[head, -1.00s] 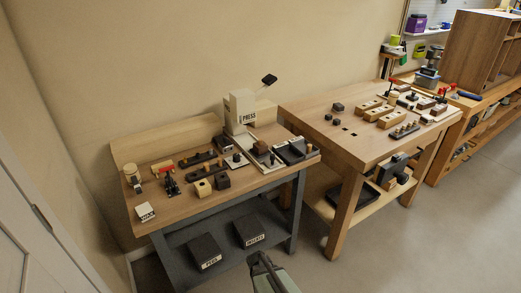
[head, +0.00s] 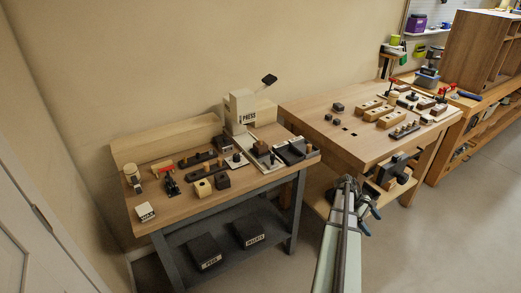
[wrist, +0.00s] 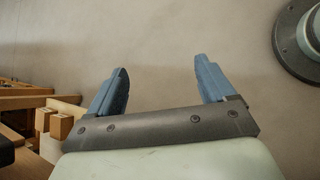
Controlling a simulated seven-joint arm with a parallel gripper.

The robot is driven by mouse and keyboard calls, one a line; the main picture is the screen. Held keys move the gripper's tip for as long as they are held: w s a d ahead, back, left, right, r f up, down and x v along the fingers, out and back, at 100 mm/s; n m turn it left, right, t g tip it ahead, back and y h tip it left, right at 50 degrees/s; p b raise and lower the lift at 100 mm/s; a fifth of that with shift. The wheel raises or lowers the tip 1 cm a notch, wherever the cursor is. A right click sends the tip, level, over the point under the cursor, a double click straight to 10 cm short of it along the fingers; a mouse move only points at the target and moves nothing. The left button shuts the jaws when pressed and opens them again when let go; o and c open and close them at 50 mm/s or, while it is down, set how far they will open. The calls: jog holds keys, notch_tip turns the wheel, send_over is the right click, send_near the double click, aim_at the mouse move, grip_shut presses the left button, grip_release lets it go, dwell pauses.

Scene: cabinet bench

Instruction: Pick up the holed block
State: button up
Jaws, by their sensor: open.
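A light wood block with a dark hole (head: 202,188) sits on the left bench, near its front edge, beside a dark block (head: 222,182). Several longer light wood blocks with dark spots on top, one of them here (head: 389,118), lie on the right bench. My gripper (head: 371,223) is in front of the right bench, lower than its top and well apart from the holed block. In the wrist view its two blue fingers (wrist: 161,75) are spread, with only bare floor between them. The holed block cannot be made out in the wrist view.
The left bench (head: 150,215) also holds a white press (head: 240,108), dark peg strips (head: 205,172) and a white labelled box (head: 145,212). The right bench (head: 345,148) stands close behind my gripper. Dark boxes (head: 205,250) lie on the left bench's lower shelf.

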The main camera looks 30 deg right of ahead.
jog(key=s+d+r+g, duration=0.1)
jog(key=s+d+r, duration=0.6)
jog(key=d+r, duration=0.3)
jog(key=s+d+r+g, duration=0.2)
jog(key=s+d+r, duration=0.55)
jog(key=r, duration=0.55)
jog(key=w+a+r+n+t, duration=0.1)
jog(key=w+n+t, duration=0.1)
jog(key=w, duration=0.7)
jog(key=w+a+n+t, duration=0.1)
jog(key=w+a+n, duration=0.1)
jog(key=w, duration=0.7)
notch_tip(320, 180, up, 7)
jog(key=n+t+y, duration=0.4)
jog(key=n+t, duration=0.3)
jog(key=n, duration=0.5)
send_over(260, 140)
jog(key=f, duration=1.3)
jog(key=shift+w, duration=0.2)
jog(key=c, duration=1.1)
